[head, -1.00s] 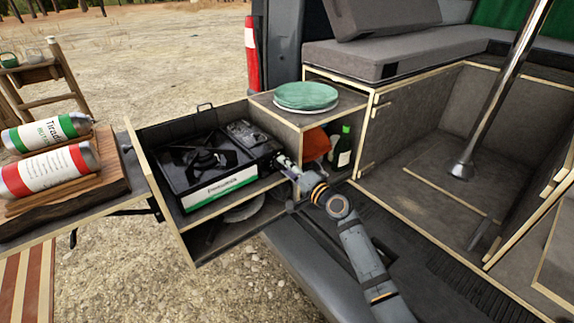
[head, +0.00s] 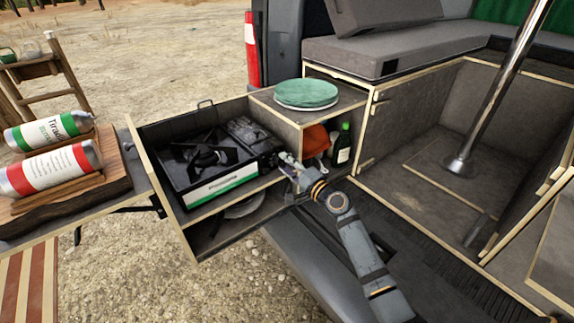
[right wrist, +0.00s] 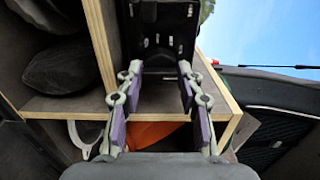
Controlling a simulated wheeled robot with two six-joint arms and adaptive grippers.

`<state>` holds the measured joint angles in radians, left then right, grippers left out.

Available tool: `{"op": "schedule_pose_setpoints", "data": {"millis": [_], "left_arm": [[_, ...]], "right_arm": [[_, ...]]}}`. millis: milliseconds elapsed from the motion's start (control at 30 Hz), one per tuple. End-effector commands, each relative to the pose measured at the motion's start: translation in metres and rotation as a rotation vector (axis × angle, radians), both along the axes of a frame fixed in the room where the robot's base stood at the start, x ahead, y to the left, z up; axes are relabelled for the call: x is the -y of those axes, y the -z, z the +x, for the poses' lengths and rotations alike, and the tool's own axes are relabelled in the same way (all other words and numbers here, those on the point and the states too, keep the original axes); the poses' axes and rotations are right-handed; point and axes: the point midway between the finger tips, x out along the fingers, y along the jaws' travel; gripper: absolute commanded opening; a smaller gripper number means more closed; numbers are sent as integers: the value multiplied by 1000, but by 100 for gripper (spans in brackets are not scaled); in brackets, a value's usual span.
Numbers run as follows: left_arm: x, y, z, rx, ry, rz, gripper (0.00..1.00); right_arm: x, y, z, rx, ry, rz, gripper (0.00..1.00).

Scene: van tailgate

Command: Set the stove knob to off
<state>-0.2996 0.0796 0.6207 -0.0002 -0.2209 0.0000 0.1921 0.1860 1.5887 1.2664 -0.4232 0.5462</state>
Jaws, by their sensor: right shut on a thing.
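The black camping stove (head: 205,158) sits on the upper shelf of the pulled-out drawer unit, its white-and-green label facing front. My right gripper (head: 283,160) is at the stove's front right end, where it hides the stove knob. In the right wrist view the stove (right wrist: 168,28) lies straight ahead, and the two purple-padded fingers of my right gripper (right wrist: 158,84) stand either side of its near end. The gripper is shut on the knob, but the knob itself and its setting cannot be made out. My left gripper is not in view.
A green plate stack (head: 306,93) stands on the cabinet top. An orange item (head: 316,140) and a dark green bottle (head: 343,144) stand in the open compartment beside my right gripper. Two canisters (head: 50,170) lie on a wooden board at the left.

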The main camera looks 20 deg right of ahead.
Motion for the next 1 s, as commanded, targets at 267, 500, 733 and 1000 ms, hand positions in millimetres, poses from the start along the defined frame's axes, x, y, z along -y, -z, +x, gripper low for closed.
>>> {"op": "schedule_pose_setpoints", "data": {"millis": [267, 500, 733, 1000], "left_arm": [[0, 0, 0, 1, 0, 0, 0], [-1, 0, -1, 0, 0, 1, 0], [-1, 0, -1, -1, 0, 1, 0], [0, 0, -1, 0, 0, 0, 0]], "right_arm": [[0, 1, 0, -1, 0, 1, 59], [0, 1, -1, -1, 0, 0, 59], [13, 2, -32, -3, 0, -6, 59], [35, 2, -91, -4, -2, -7, 59]]}}
